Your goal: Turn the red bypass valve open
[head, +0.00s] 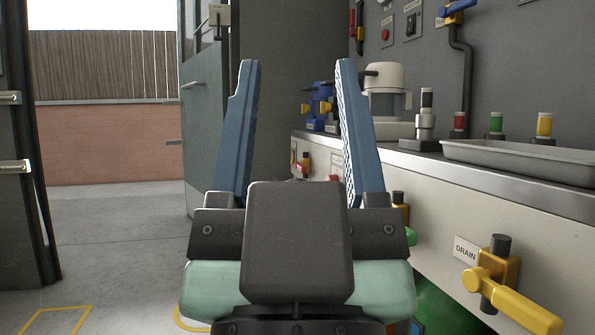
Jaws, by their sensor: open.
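My gripper (298,66) is in the middle of the head view, its two blue ridged fingers wide apart with nothing between them. A small red part (306,159) shows on the front panel of the bench, between the fingers and farther away. Another bit of red shows lower, by the right finger's inner side, mostly hidden by my gripper. I cannot tell which of these is the red bypass valve or how its handle is turned. No bypass label is readable.
A yellow drain valve (497,285) juts from the bench front (440,215) at right. On the bench stand a metal tray (520,160), a white appliance (385,95) and posts with red, green and yellow caps. Open doors and clear floor (120,230) lie at left.

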